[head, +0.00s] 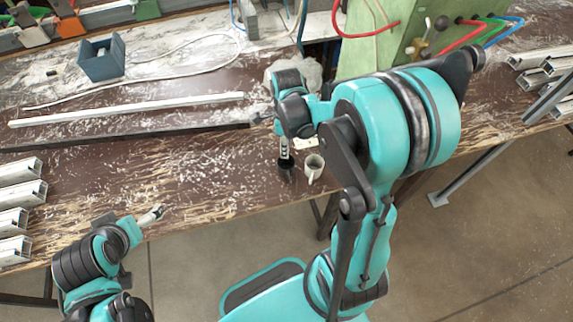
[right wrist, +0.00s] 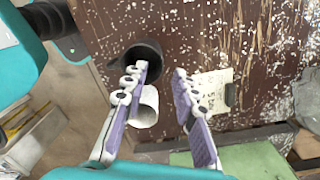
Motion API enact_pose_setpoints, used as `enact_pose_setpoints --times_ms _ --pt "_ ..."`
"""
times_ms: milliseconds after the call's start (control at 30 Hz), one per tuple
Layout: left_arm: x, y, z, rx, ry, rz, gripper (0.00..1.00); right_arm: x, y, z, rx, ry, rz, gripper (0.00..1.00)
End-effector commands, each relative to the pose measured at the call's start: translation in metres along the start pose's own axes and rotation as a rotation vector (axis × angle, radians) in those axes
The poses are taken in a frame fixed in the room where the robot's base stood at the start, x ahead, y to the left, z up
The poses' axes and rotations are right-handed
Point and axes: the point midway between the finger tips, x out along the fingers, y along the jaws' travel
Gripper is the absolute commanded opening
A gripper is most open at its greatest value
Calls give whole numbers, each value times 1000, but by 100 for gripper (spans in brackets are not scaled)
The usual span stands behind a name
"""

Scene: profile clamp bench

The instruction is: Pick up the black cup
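The black cup (head: 288,172) stands on the brown worktable near its front edge. It also shows in the right wrist view (right wrist: 146,52), partly covered by one finger. My right gripper (head: 285,150) is over the black cup in the head view. In the right wrist view the right gripper (right wrist: 163,72) has its fingers spread with nothing between them; the left-hand finger overlaps the black cup. My left gripper (head: 154,215) is over the table's front edge at the left, away from the cup; its finger opening is too small to judge.
A white cup (head: 314,168) stands just right of the black cup. A pale flat item (right wrist: 212,92) lies nearby. A long light profile (head: 130,108) lies across the table, with a blue-grey bin (head: 102,60) behind it. Stacked profiles (head: 18,195) are at the left.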

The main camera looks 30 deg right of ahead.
Motion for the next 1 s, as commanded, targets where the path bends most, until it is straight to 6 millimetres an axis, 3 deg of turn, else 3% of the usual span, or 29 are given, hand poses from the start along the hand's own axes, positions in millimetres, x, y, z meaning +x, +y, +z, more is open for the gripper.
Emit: enact_pose_setpoints --times_ms 600,900,1000 --pt "25 0 18 0 0 0 100 78 -2 -4 56 6 12 28" --pt "25 0 18 0 0 0 100 81 -1 -4 55 6 12 28" --pt "25 0 18 0 0 0 100 81 -1 -4 55 6 12 2"
